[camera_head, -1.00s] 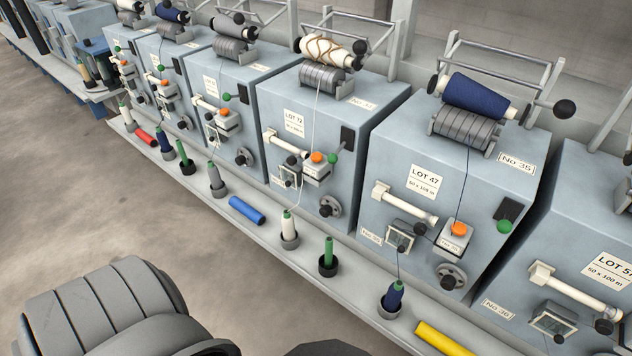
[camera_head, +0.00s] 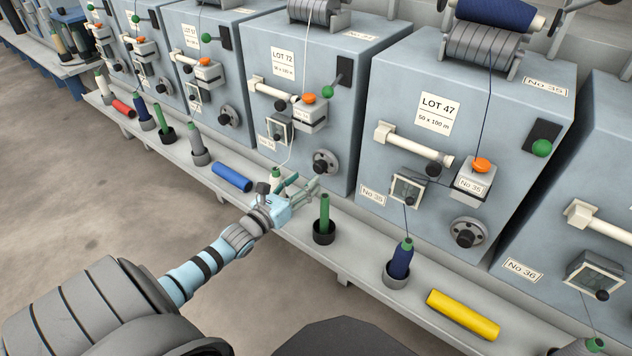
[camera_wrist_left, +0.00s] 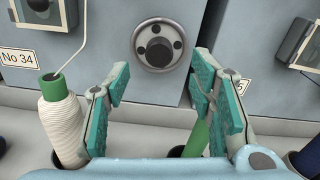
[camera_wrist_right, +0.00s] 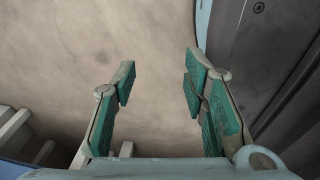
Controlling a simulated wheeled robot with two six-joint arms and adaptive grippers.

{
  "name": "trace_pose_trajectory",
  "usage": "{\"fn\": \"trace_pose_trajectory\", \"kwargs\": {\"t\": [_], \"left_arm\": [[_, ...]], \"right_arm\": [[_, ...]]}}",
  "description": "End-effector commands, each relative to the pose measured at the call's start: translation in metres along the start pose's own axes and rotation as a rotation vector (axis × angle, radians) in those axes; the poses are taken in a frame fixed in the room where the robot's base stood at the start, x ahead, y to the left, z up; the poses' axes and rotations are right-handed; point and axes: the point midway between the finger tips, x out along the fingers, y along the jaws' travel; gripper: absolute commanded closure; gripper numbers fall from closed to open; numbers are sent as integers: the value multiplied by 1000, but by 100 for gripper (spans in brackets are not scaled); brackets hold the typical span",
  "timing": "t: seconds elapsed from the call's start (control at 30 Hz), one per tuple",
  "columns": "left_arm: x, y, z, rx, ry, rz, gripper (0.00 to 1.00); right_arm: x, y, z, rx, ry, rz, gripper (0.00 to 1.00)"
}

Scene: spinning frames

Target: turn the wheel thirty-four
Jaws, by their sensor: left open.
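Wheel thirty-four (camera_head: 325,162) is a grey handwheel with a dark hub, low on the front of the LOT 72 machine. In the left wrist view the wheel (camera_wrist_left: 158,45) is ahead, centred between my fingers, with the No 34 plate (camera_wrist_left: 17,56) to its left. My left gripper (camera_head: 303,186) is open and empty, in front of the machine and apart from the wheel. A white-yarn bobbin (camera_wrist_left: 64,122) stands left of its fingers, and a green bobbin (camera_wrist_left: 196,138) shows behind the right finger. My right gripper (camera_wrist_right: 160,85) is open and empty over bare floor.
Bobbins stand along the ledge, including a green one (camera_head: 325,215) and a navy one (camera_head: 401,261). Blue (camera_head: 231,177) and yellow (camera_head: 463,314) bobbins lie on it. Orange-button boxes (camera_head: 310,112) and green-knobbed levers (camera_head: 328,91) project from the machines. The floor at left is clear.

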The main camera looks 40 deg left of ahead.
Motion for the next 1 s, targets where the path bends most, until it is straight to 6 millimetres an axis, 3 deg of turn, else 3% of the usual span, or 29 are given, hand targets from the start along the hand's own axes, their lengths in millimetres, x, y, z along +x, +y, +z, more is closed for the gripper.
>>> {"fn": "trace_pose_trajectory", "kwargs": {"t": [0.03, 0.1, 0.17, 0.4, 0.7, 0.77, 1.0], "left_arm": [[12, 2, -9, 2, -5, 1, 50], [25, 1, -6, 2, -2, -1, 50], [36, 2, -5, 1, -3, 2, 50], [61, 2, 0, -1, -1, 5, 50], [64, 1, -2, -2, 3, 2, 50], [64, 1, -2, -2, 3, 2, 57], [64, 1, -2, -2, 2, 2, 95]], "right_arm": [[21, 2, -2, -6, 6, 7, 60], [20, 7, -30, 8, 56, 12, 60], [23, 2, -39, 21, 71, 5, 60], [15, 3, -32, 17, 56, 5, 60], [15, 2, -29, 17, 53, 4, 60], [15, 2, -29, 17, 52, 3, 60], [15, 1, -29, 17, 51, 2, 60]]}}
